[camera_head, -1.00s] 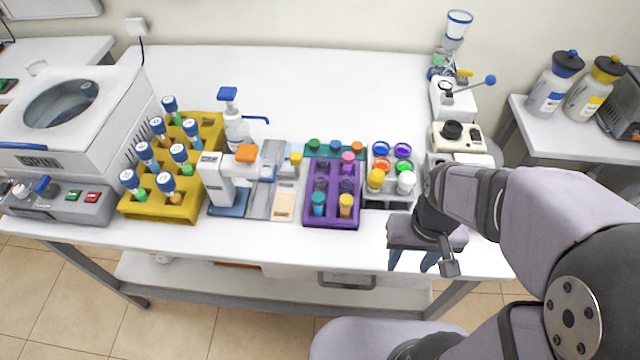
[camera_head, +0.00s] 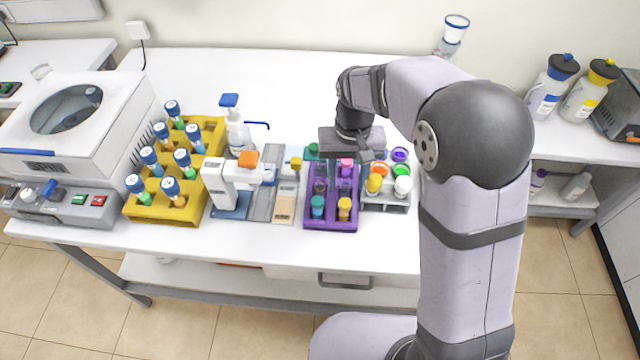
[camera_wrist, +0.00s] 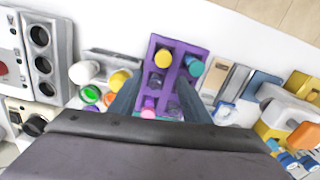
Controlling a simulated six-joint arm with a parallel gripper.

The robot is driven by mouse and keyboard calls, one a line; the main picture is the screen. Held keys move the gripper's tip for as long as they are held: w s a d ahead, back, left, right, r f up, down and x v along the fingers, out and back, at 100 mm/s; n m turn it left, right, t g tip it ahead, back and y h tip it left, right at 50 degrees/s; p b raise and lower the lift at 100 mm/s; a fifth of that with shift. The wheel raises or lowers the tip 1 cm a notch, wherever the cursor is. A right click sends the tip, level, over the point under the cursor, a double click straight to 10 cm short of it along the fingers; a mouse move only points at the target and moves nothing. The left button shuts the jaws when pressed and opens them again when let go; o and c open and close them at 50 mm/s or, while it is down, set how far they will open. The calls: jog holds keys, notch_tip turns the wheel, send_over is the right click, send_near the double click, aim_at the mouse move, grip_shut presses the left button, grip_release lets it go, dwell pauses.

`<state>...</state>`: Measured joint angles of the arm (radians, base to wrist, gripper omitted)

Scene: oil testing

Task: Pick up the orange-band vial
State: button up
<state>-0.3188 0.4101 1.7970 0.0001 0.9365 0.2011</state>
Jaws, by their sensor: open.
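My gripper (camera_head: 351,144) is over the back of the purple rack (camera_head: 331,225), pointing down. In the wrist view, its two fingers are spread (camera_wrist: 155,84) on either side of the purple rack's slots, with nothing seen held. The rack holds a teal-capped vial (camera_head: 317,206) and a yellow-orange-capped vial (camera_head: 344,207) in its front row. A pink-capped vial (camera_wrist: 148,108) shows near the fingers. The green rack behind is mostly hidden by my gripper; one green cap (camera_head: 313,149) shows. I cannot tell which vial has the orange band.
A grey rack with white (camera_head: 403,188) and yellow (camera_head: 374,184) caps stands close on the right. A small white device with an orange top (camera_head: 248,159) stands left. Farther left are a yellow tube rack (camera_head: 168,213) and a centrifuge (camera_head: 75,115). The table front is clear.

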send_over(320, 180)
jog(key=shift+s+p, duration=0.25)
jog(key=shift+p, duration=0.1)
jog(key=shift+w+f+p, duration=0.2)
jog(key=shift+f+p, duration=1.65)
jog(key=shift+f, duration=1.85)
grip_shut()
